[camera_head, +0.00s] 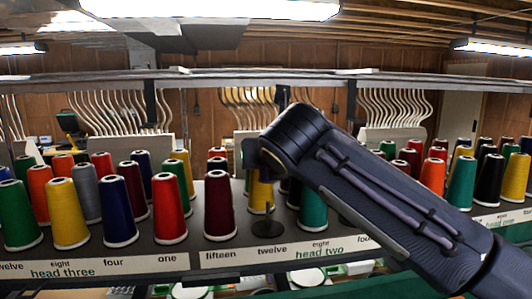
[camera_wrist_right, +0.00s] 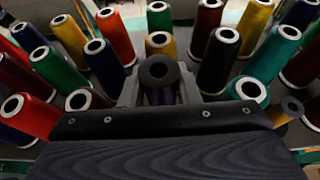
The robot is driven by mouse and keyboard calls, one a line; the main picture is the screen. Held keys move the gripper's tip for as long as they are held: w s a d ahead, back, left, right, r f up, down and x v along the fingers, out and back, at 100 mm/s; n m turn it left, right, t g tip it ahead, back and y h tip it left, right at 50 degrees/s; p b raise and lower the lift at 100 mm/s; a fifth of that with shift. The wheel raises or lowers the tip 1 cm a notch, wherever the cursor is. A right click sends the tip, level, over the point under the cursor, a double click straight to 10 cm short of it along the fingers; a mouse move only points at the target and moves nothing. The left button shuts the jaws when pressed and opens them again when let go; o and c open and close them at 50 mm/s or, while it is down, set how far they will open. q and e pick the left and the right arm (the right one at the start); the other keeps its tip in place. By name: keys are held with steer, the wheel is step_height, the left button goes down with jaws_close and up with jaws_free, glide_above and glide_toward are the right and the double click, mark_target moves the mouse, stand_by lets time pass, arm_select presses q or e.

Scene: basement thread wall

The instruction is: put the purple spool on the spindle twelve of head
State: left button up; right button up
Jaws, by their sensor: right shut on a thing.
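My right arm comes in from the right in the head view, and its gripper (camera_head: 258,158) is above the rack. In the right wrist view my right gripper (camera_wrist_right: 160,92) is shut on the dark purple spool (camera_wrist_right: 161,97), whose black ring-shaped top faces the camera. The spool is mostly hidden by my arm in the head view. A bare spindle with a dark round base (camera_head: 267,229) stands above the label "twelve" of head two, below the gripper. A dark red spool (camera_head: 219,208) stands left of it, above "fifteen". My left gripper is not in view.
Spools crowd both sides: a red one (camera_head: 168,210) and a blue one (camera_head: 118,212) at the left, a teal one (camera_head: 312,209) to the right. A yellow spool (camera_head: 260,193) stands behind the bare spindle. A long rail (camera_head: 215,79) runs above the rack.

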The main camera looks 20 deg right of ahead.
mark_target(268, 206)
steer(key=shift+f, duration=0.5)
step_height(268, 206, down, 3)
steer(key=shift+r+b, duration=0.1)
steer(key=shift+b, duration=0.3)
step_height(268, 206, down, 2)
steer(key=b, duration=0.2)
steer(key=shift+f+b, duration=0.2)
steer(key=shift+b, duration=0.15)
steer(key=shift+f+b, duration=0.95)
steer(key=shift+b, duration=0.2)
steer(key=shift+f+b, duration=0.3)
steer(key=shift+f, duration=0.4)
steer(key=shift+s+p, duration=0.15)
steer(key=shift+p, duration=0.15)
steer(key=shift+f, duration=0.25)
steer(key=shift+f, duration=0.1)
steer(key=o, duration=1.1)
